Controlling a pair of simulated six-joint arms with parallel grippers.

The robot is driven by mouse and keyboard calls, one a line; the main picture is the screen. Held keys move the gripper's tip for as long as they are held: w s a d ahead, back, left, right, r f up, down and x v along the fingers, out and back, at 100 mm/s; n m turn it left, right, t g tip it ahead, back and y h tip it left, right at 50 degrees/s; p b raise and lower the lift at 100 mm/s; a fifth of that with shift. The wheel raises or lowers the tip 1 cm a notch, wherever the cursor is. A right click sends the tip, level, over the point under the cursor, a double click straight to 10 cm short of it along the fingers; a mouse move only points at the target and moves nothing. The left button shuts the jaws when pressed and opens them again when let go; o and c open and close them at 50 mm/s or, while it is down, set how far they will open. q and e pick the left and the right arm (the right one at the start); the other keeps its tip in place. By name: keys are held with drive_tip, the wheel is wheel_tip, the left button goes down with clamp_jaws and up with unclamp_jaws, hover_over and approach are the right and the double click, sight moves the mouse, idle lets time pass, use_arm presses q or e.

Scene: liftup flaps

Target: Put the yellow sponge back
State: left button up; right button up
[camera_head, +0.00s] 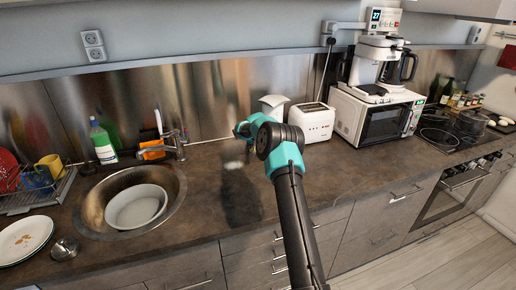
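I cannot make out a yellow sponge in this view. An orange holder (152,150) stands on the counter behind the sink, beside the faucet (172,143), with a brush-like item standing at it. One dark arm of mine with teal joints comes in from the bottom, right of centre, and reaches over the counter. It appears to be my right arm. Its gripper fingers do not show. My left arm and gripper are outside the picture.
The round sink (100,205) holds a white bowl (136,206). A dish rack (62,187) with mugs and a plate (24,238) are at the left. The toaster (312,121) and microwave (372,118) stand at the back right. The counter (205,200) right of the sink is clear.

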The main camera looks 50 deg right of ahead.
drive_tip(key=shift+f, duration=0.15)
drive_tip(key=o, duration=0.8)
drive_tip(key=shift+v, duration=0.8)
drive_tip(key=v, duration=1)
drive_tip(key=shift+a+r, duration=0.1)
drive_tip(key=shift+r, duration=0.25)
